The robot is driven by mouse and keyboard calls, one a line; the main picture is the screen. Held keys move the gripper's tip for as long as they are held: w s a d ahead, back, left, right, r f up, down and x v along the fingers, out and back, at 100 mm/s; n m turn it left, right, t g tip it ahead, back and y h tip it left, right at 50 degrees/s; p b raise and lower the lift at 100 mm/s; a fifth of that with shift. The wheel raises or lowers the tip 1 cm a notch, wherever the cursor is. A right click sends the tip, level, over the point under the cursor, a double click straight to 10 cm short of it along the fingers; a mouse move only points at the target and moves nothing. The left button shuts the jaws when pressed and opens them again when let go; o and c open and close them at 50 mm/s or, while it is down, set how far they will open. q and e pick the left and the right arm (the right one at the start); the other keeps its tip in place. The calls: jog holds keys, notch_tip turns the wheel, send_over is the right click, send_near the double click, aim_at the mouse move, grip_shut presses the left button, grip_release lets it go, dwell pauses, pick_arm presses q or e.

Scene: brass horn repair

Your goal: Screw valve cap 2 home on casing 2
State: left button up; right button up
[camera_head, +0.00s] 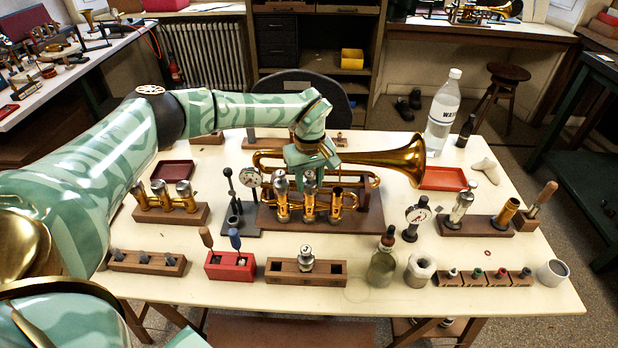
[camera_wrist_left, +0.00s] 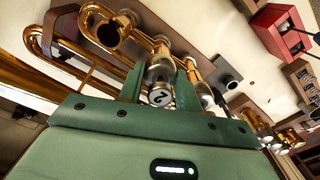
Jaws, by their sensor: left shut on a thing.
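The brass trumpet (camera_head: 400,160) lies on a wooden stand (camera_head: 370,222), its bell to the right. My left gripper (camera_head: 311,172) is over the middle casing, casing 2 (camera_head: 309,208), pointing down. In the left wrist view, the gripper (camera_wrist_left: 160,90) is shut on valve cap 2 (camera_wrist_left: 160,96), a silver cap marked "2". The cap is at the top of casing 2 (camera_wrist_left: 161,68); whether its thread is engaged cannot be told. Casing 1 (camera_head: 282,209) has a silver top. Casing 3 (camera_head: 336,205) is open, its bore (camera_wrist_left: 108,35) showing in the wrist view. My right gripper is out of view.
In front stands a wooden block (camera_head: 335,272) holding a silver cap piece (camera_head: 306,257), with a red tool holder (camera_head: 231,265) beside it. A dial gauge (camera_head: 250,178) stands close left of the trumpet. A water bottle (camera_head: 443,112) is behind the bell.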

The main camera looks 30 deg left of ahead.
pick_arm(q)
jog(key=shift+m, duration=1.2)
jog(key=shift+r+m+p, duration=0.1)
jog(key=shift+m+p, duration=0.2)
jog(key=shift+m, duration=0.8)
jog(key=m, duration=0.3)
jog(key=o, duration=1.1)
jog(key=shift+o, duration=0.2)
